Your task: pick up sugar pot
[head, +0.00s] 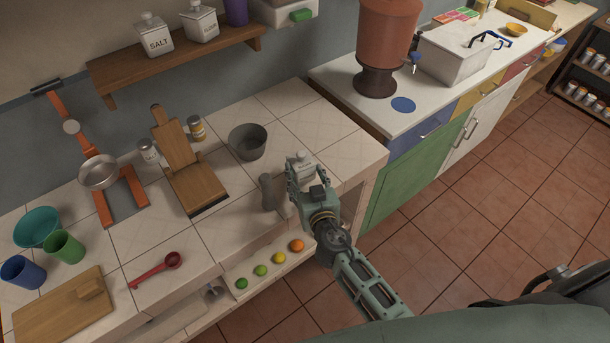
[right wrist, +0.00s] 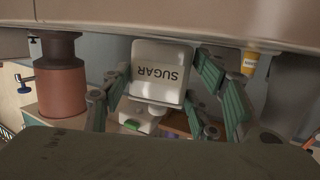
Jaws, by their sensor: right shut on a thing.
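The sugar pot (head: 302,168) is a small white square pot near the front right part of the tiled counter. In the right wrist view the sugar pot (right wrist: 160,72) appears upside down with the word SUGAR readable, between my fingers. My right gripper (head: 302,180) is shut on it, with a finger on each side. My right gripper also shows in the right wrist view (right wrist: 165,95). I cannot tell whether the pot touches the counter. My left gripper is not in view.
A grey bowl (head: 248,141) stands behind and left of my right gripper. A wooden shelf (head: 180,62) above carries a salt pot (head: 153,34) and another labelled white pot (head: 199,22). Several coloured fruits sit on a lower ledge (head: 225,283). Tiled floor lies right of the counter.

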